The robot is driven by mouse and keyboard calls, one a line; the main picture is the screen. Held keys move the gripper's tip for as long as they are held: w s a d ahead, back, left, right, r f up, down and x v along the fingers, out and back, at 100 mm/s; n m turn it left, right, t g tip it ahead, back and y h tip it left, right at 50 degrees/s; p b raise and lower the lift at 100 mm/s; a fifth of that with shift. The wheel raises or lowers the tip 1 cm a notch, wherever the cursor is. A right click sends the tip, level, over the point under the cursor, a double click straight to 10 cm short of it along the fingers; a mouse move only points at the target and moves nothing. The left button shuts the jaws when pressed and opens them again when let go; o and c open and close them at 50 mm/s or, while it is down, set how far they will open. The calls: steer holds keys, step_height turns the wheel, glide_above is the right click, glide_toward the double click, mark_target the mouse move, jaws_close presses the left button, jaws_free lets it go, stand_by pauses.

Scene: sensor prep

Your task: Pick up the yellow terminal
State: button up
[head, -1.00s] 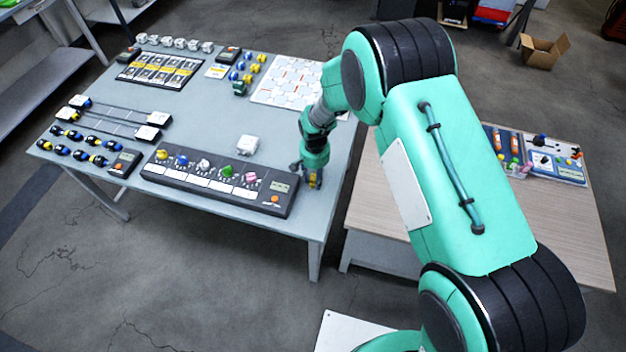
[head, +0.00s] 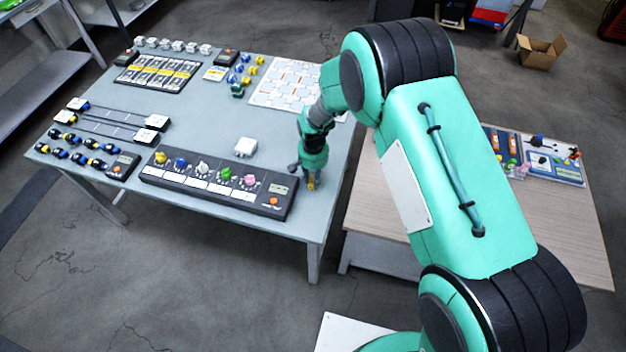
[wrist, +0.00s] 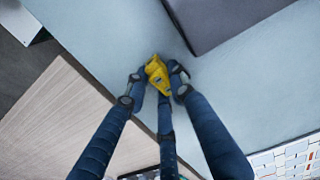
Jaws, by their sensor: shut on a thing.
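The yellow terminal (wrist: 157,75) is between the fingertips of my gripper (wrist: 158,80) in the wrist view, with fingers touching it on both sides. It is over the grey-blue table near its right edge. In the head view my gripper (head: 311,182) is low at the table's right front edge, just right of the black panel, and a small bit of yellow shows at its tip. I cannot tell from these views whether the terminal touches the table top.
The black panel (head: 215,184) with several coloured knobs lies just left of my gripper. A white block (head: 245,147) stands behind it. The grey-blue table (head: 215,125) has free room in its middle.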

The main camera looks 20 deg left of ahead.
steer(key=shift+r, duration=0.5)
step_height(320, 180, up, 2)
steer(key=shift+r, duration=0.2)
steer(key=s+d, duration=0.3)
steer(key=s, duration=0.1)
steer(key=s+d+p, duration=0.1)
steer(key=s+d, duration=0.1)
steer(key=s, duration=0.3)
steer(key=s+d+r, duration=0.1)
steer(key=s+d, duration=0.2)
steer(key=s, duration=0.1)
steer(key=shift+s+d+p, duration=0.25)
steer(key=shift+d+p, duration=0.05)
